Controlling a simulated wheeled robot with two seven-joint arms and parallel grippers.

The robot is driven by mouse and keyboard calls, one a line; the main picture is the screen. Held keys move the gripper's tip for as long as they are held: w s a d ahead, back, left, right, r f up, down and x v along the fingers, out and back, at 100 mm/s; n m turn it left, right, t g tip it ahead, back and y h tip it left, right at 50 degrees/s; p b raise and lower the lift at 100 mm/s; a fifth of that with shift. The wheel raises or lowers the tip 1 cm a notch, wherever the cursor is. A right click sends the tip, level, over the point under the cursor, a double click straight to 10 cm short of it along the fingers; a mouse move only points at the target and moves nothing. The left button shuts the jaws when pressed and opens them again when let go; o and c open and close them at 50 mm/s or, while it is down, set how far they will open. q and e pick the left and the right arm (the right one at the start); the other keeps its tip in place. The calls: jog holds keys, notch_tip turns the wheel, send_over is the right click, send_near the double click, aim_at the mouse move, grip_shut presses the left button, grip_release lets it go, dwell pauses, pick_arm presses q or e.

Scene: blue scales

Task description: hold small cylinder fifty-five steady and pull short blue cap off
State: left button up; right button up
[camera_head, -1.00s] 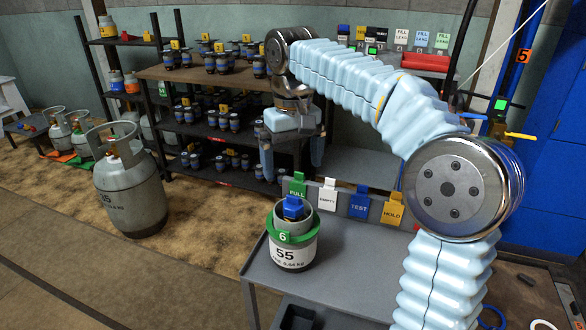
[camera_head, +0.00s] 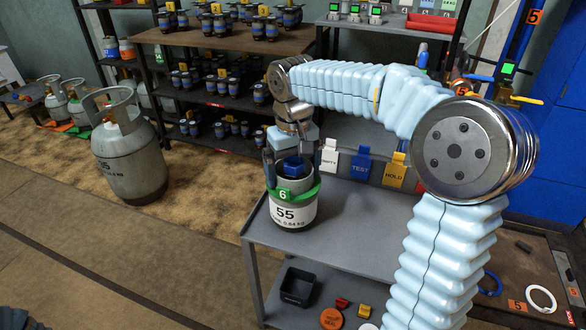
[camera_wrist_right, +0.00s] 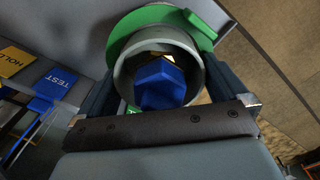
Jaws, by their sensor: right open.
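The small cylinder 55 (camera_head: 292,214) stands upright on the grey bench, a white band with "55" around it and a green ring tag "6" (camera_head: 284,195) around its upper part. The short blue cap (camera_head: 292,165) sits inside the cylinder's collar; it also shows in the wrist view (camera_wrist_right: 160,84). My right gripper (camera_head: 291,163) points down over the cylinder. Its open fingers stand on either side of the collar (camera_wrist_right: 124,72); any contact is hard to tell. My left gripper is not in view; a dark shape in the bottom left corner is unclear.
White, blue (camera_head: 360,168) and yellow (camera_head: 396,172) signs stand along the bench's back edge. The bench top (camera_head: 350,225) right of the cylinder is clear. A black bin (camera_head: 298,287) sits on the lower shelf. A large grey cylinder (camera_head: 130,160) stands on the floor at left.

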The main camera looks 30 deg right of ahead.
jog(key=c, duration=1.3)
jog(key=shift+o, duration=0.2)
jog(key=o, duration=1.3)
jog(key=shift+c, duration=0.2)
jog(key=shift+r, duration=0.15)
